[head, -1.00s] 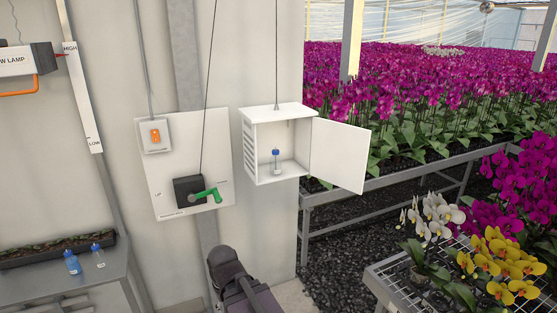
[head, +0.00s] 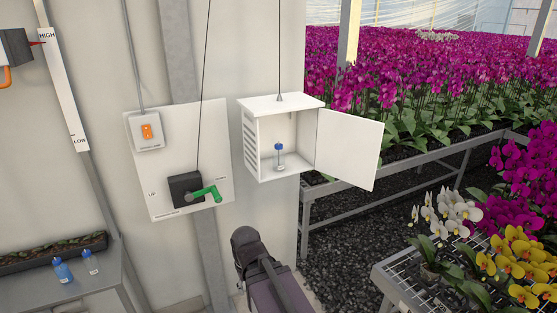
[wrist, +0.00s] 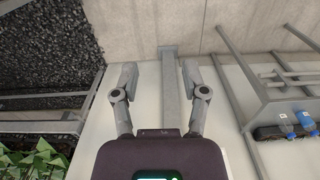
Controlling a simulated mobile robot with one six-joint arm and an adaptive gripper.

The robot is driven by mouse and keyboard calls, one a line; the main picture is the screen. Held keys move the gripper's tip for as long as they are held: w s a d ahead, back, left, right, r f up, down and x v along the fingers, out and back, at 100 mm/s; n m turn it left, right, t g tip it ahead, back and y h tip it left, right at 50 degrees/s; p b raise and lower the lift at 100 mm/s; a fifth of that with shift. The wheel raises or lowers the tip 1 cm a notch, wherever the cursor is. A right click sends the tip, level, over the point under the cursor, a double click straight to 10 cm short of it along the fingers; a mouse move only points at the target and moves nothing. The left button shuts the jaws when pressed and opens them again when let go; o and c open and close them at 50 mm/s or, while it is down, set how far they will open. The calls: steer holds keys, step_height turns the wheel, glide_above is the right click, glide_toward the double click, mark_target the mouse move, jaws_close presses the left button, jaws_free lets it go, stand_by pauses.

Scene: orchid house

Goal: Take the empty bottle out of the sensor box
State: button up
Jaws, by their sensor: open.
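The bottle (head: 279,160) is small and clear with a blue cap, and stands upright on the box floor. It looks empty, though it is small in view. My gripper (wrist: 158,75) shows in the wrist view with its two fingers apart and nothing between them. In the head view only my arm shows, below the box; the fingers are not visible there. The box is not visible in the wrist view.
A bench (head: 82,287) at left holds a blue bottle (head: 63,271), a clear bottle (head: 90,262) and a planter (head: 50,252). A panel with a green-handled crank (head: 205,194) is left of the box. An orchid bench (head: 395,292) stands at right. Gravel floor between is clear.

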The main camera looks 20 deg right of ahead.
steer(key=o, duration=0.5)
steer(key=shift+w, duration=0.15)
steer(key=shift+c, duration=0.2)
steer(key=shift+o, duration=0.7)
steer(key=shift+w+d+r, duration=0.1)
steer(key=shift+w+d, duration=0.1)
steer(key=shift+w, duration=0.05)
steer(key=m+t+h+p, duration=0.55)
steer(key=t+p, duration=0.45)
steer(key=t, duration=0.2)
glide_toward(278, 160)
steer(key=s, duration=0.1)
steer(key=shift+a+r+n, duration=0.1)
steer(key=shift+a+n, duration=0.15)
steer(key=shift+a, duration=0.05)
steer(key=shift+b, duration=0.3)
steer(key=b+x, duration=0.3)
steer(key=x, duration=0.4)
steer(key=shift+w+d, duration=0.15)
steer(key=shift+w, duration=0.1)
steer(key=shift+w+d+f, duration=0.2)
steer(key=shift+w, duration=0.2)
